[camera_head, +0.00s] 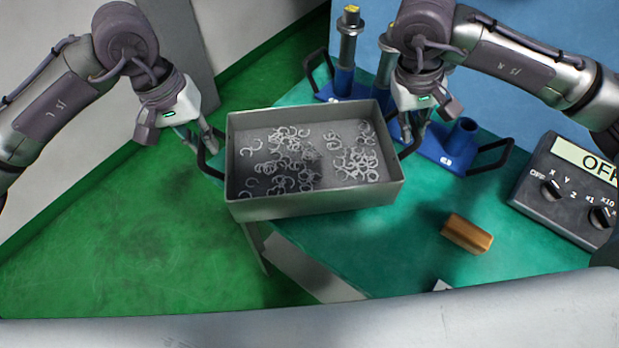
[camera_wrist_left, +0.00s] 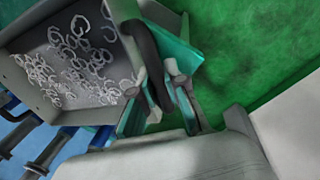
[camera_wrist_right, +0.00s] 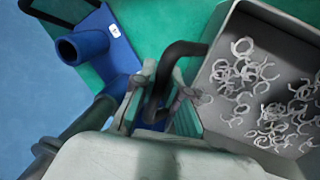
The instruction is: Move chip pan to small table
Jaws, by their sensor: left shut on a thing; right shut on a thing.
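The chip pan (camera_head: 315,204) is a grey rectangular metal tray with a black handle at each end and many curled metal chips inside. In the head view it is over the left part of a green-topped table (camera_head: 420,265), its left end past the table edge. My left gripper (camera_head: 203,142) is shut on the pan's left handle; the handle between its fingers shows in the left wrist view (camera_wrist_left: 160,90). My right gripper (camera_head: 412,130) is shut on the right handle, seen in the right wrist view (camera_wrist_right: 155,100). Whether the pan touches the table is hard to tell.
A blue tool holder (camera_head: 440,150) with cylindrical tools stands behind the pan. An orange-brown block (camera_head: 467,234) lies on the table to the right. A grey control box (camera_head: 570,190) with knobs is at the far right. Green floor (camera_head: 110,240) is open at left.

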